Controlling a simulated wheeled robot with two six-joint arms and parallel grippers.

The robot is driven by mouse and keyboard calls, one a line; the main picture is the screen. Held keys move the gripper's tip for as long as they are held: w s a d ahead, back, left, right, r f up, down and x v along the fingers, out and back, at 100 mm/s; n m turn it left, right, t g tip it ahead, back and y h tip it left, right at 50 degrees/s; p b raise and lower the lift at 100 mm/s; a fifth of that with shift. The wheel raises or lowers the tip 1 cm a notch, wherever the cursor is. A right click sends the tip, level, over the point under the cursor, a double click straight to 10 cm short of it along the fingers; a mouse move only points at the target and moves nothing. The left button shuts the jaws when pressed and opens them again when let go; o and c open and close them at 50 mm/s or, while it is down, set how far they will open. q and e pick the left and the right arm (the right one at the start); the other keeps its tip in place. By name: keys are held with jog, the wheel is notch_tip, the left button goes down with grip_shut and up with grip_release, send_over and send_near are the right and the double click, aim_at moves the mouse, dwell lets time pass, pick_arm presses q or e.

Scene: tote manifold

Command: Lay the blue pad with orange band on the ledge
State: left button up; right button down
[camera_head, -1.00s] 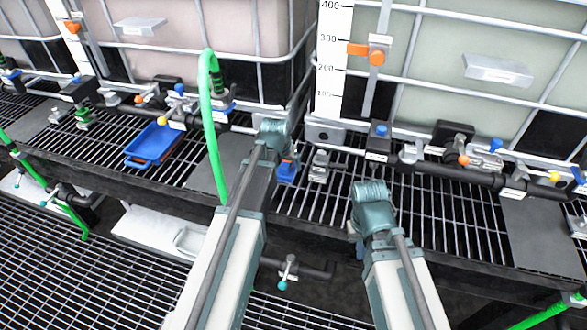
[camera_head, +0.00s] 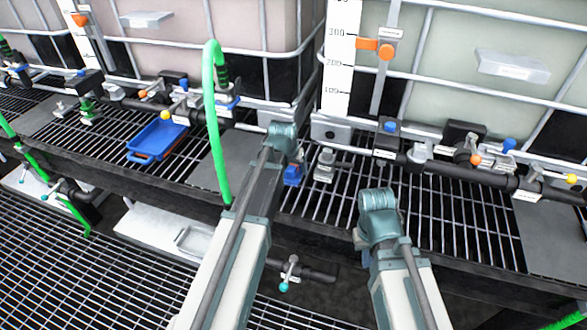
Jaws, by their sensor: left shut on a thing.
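My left gripper (camera_head: 290,160) is at the middle of the picture, over the grating, with its wrist hiding most of its fingers. It is shut on a small blue piece (camera_head: 293,176), which I take for the blue pad; its orange band is not clear here. The pad is just above or at the grating, beside a grey valve fitting; I cannot tell whether it touches. My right gripper (camera_head: 372,240) is in front of the grating's edge, its fingers hidden behind the wrist. I cannot tell for sure which surface is the ledge; a flat grey plate (camera_head: 235,150) lies left of my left gripper.
A blue tray with orange edging (camera_head: 157,138) lies on the grating at left. A green hose (camera_head: 212,110) arches beside my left arm. Caged tanks (camera_head: 440,70) and a black pipe with valves (camera_head: 450,168) stand behind. The grating right of centre (camera_head: 455,215) is clear.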

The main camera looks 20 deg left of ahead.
pick_arm(q)
jog(key=o, duration=1.2)
jog(key=shift+c, duration=0.2)
jog(key=p+v, duration=1.2)
jog(key=s+d+m+g, duration=0.1)
jog(key=s+d+g, duration=0.1)
jog(key=s+d, duration=0.5)
jog(key=s+d+f+m+g+y, duration=0.1)
jog(key=s+d+m+g, duration=0.1)
jog(key=s+d, duration=0.6)
jog(key=s+g, duration=0.1)
jog(key=s, duration=0.4)
jog(key=shift+s+d+f+y, duration=0.15)
jog(key=shift+s+d+y, duration=0.15)
jog(key=shift+s, duration=0.05)
